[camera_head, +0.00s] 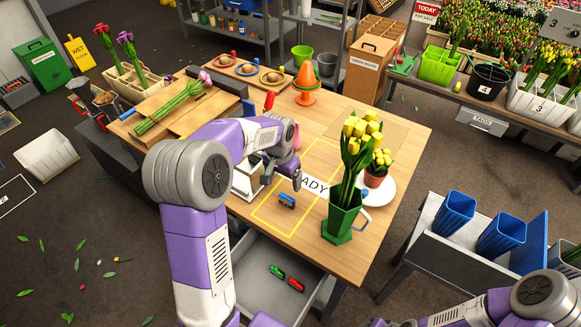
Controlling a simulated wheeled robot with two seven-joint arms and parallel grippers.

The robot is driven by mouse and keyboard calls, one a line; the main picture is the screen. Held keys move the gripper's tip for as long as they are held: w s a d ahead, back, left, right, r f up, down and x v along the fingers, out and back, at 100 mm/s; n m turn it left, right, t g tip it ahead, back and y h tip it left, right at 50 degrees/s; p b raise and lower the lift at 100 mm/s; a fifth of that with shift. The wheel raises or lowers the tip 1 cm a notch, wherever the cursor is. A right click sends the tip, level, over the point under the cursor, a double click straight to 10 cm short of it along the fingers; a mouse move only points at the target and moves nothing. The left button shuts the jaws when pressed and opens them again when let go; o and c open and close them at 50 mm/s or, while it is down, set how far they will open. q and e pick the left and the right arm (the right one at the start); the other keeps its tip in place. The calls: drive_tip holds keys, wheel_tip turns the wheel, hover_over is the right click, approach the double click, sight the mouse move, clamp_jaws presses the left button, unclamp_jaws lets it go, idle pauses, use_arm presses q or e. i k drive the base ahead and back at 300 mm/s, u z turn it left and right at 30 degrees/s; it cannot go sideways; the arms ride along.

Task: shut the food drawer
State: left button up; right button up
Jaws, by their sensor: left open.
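An open grey drawer (247,287) sticks out from under the front of the wooden table (392,235). A green item (277,271) and a red item (296,285) lie inside it. No label shows on the drawer, and my left arm covers its left part. My left gripper (283,178) is open and points down over the table, above and behind the drawer. It is apart from the drawer. A small blue item (287,201) lies on the table just below the gripper. My right arm shows at the bottom right, with its gripper out of view.
A green vase (343,217) of yellow tulips stands at the table's right, next to a potted plant (376,172) on a white plate. Blue buckets (455,212) stand on a rack at the right. Leaves lie on the open floor at the left.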

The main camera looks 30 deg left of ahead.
sight(257, 289)
drive_tip(key=k, duration=1)
